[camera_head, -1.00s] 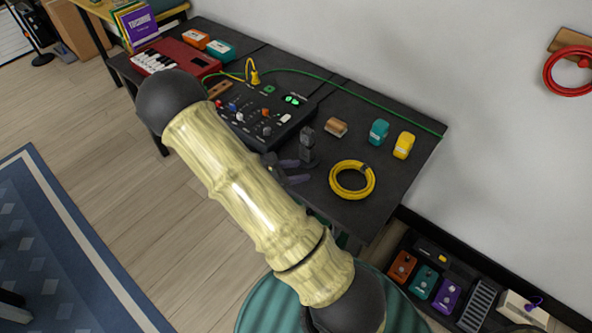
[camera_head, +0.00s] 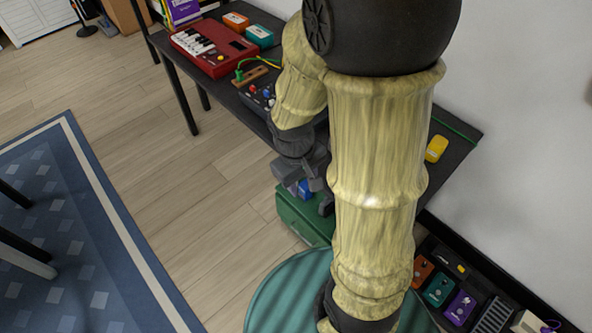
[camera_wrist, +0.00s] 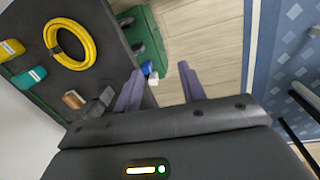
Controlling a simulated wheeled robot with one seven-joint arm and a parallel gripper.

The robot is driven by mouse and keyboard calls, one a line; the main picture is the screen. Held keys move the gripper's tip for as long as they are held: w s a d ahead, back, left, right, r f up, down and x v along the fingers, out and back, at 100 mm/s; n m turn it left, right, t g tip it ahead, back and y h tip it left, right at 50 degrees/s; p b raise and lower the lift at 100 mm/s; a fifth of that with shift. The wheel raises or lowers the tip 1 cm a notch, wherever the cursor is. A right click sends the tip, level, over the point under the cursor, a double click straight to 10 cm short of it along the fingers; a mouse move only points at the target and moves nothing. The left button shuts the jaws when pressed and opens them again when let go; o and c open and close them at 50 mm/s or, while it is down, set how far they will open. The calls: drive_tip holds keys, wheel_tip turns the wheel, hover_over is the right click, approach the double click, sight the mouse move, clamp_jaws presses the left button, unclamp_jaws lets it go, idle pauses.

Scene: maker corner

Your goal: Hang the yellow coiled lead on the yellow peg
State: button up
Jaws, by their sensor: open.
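The yellow coiled lead (camera_wrist: 92,47) lies flat on the dark tabletop in the wrist view, at the upper left. In the head view my arm hides it. My gripper (camera_wrist: 160,88) is open and empty, its two purple fingers spread over the floor beyond the table edge. The lead is apart from the fingers, to their left in the wrist view. The yellow peg does not show in either view.
A yellow block (camera_wrist: 11,48), a teal block (camera_wrist: 29,77) and a small brown block (camera_wrist: 73,99) sit near the lead. A green case (camera_head: 303,218) stands low beside the table, near my gripper. Coloured pedals (camera_head: 439,289) lie at lower right. Open floor is at left.

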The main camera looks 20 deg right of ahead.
drive_tip(key=r+m+t, duration=0.1)
drive_tip(key=a+r+m+y, duration=0.1)
drive_tip(key=r+m+t, duration=0.1)
drive_tip(key=r, duration=0.1)
drive_tip(key=shift+a+t, duration=0.3)
drive_tip(key=w+p+v, duration=0.2)
drive_tip(key=p+v, duration=0.6)
drive_tip(key=p, duration=0.1)
drive_tip(key=shift+r, duration=0.5)
drive_tip(key=shift+o, duration=0.5)
drive_tip(key=shift+d, duration=0.15)
drive_tip(key=shift+s, duration=0.15)
drive_tip(key=shift+c, duration=1)
drive_tip(key=shift+d, duration=0.1)
drive_tip(key=shift+d, duration=0.1)
